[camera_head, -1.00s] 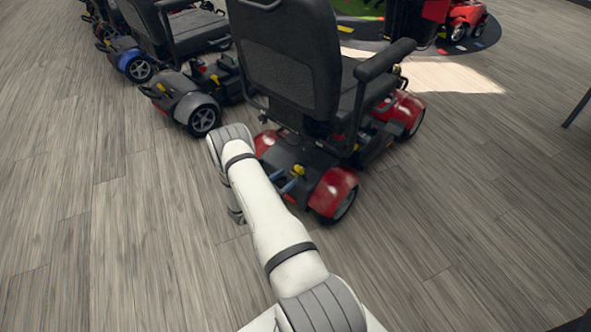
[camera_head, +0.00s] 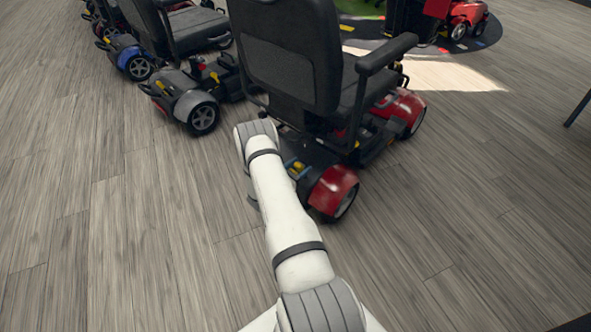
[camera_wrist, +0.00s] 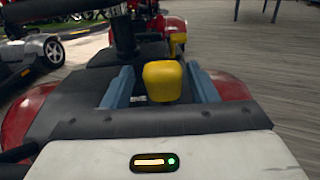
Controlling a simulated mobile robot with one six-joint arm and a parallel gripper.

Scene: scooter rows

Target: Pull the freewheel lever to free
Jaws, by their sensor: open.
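The freewheel lever, with a yellow knob (camera_wrist: 162,81), stands at the rear of the red scooter (camera_head: 332,190). In the wrist view my open gripper (camera_wrist: 160,86) has a blue-grey finger on each side of the knob. The knob looks nearer the right finger, with a wider gap on the left. I cannot tell whether either finger touches it. In the head view my arm covers much of the scooter's rear, and only a bit of yellow (camera_head: 298,166) shows beside it.
The scooter's black seat (camera_head: 290,55) rises above the rear deck. A grey scooter (camera_head: 190,98) stands to the left, with a blue one (camera_head: 125,52) beyond. Wooden floor (camera_head: 480,200) is clear on the right.

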